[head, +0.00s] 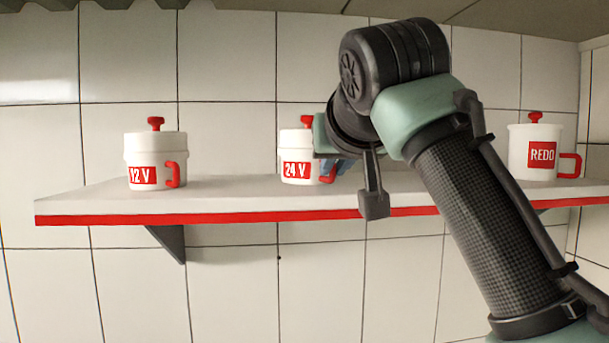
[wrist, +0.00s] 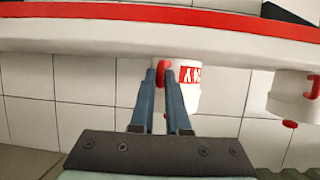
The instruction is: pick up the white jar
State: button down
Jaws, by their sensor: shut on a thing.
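Three white jars with red lid knobs and red handles stand on a shelf. The jar labelled 24 V (head: 296,146) is in the middle, partly hidden by my wrist; it also shows upside down in the wrist view (wrist: 188,101). My gripper (wrist: 165,75) has its two blue fingers on either side of this jar's red handle (wrist: 163,66) and is shut on it. The jar appears upright at shelf level; I cannot tell whether its base touches the shelf. The 12 V jar (head: 155,147) is at the left and the REDO jar (head: 533,140) at the right.
The white shelf (head: 230,203) has a red front edge and a dark bracket (head: 168,243) below. A tiled wall (head: 225,60) stands close behind. The shelf is clear between the 12 V and 24 V jars. The 12 V jar also shows in the wrist view (wrist: 288,101).

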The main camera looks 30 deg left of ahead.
jog(key=shift+r, duration=0.2)
jog(key=shift+r, duration=0.1)
